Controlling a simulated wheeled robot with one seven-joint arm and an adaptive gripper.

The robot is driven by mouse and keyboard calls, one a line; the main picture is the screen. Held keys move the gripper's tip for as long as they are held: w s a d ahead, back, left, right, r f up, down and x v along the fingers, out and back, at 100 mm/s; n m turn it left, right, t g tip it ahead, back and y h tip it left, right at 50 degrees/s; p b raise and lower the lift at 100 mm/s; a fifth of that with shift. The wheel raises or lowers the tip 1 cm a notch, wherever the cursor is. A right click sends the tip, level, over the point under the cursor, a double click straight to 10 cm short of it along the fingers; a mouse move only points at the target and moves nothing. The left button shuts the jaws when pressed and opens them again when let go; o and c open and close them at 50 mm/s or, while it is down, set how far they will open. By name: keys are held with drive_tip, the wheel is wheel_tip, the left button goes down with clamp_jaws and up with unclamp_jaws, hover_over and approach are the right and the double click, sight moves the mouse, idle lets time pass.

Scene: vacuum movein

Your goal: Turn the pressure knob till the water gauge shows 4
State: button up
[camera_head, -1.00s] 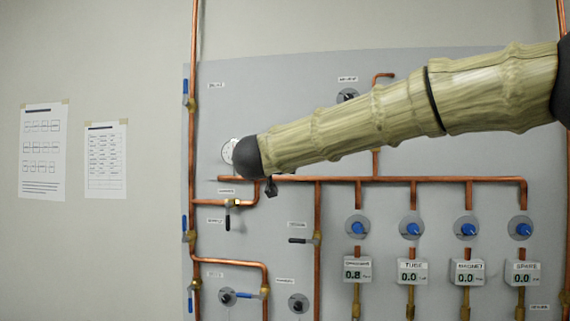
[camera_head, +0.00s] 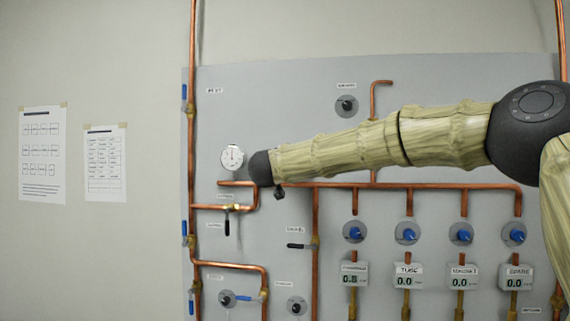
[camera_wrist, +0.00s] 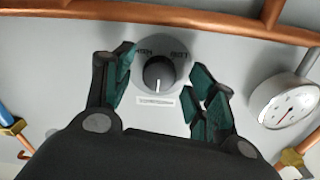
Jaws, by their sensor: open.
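In the wrist view, a dark round knob (camera_wrist: 158,73) with a lighter pointer line sits on the grey panel, with small lettering around it and a white label beside it. My gripper (camera_wrist: 165,62) is open, with its green-padded fingers on either side of the knob; I cannot tell whether they touch it. A round white gauge (camera_wrist: 288,102) with a red needle is at the right there. It also shows in the head view (camera_head: 232,158), left of my arm's dark end; its reading is too small to tell. In the head view, the knob is not clearly visible.
Copper pipes cross the panel (camera_head: 280,85); one horizontal pipe (camera_head: 420,186) runs just below my arm. Another black knob (camera_head: 346,106) is above the arm. Several blue knobs (camera_head: 407,232) sit above digital displays (camera_head: 407,280) at the lower right.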

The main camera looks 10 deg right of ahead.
drive_tip(key=shift+r, duration=0.15)
drive_tip(key=shift+w, duration=0.1)
drive_tip(key=c, duration=1)
drive_tip(key=shift+m, duration=0.4)
drive_tip(key=shift+f+m+b, duration=0.2)
drive_tip(key=shift+m+b, duration=3.85)
drive_tip(key=shift+m, duration=2.35)
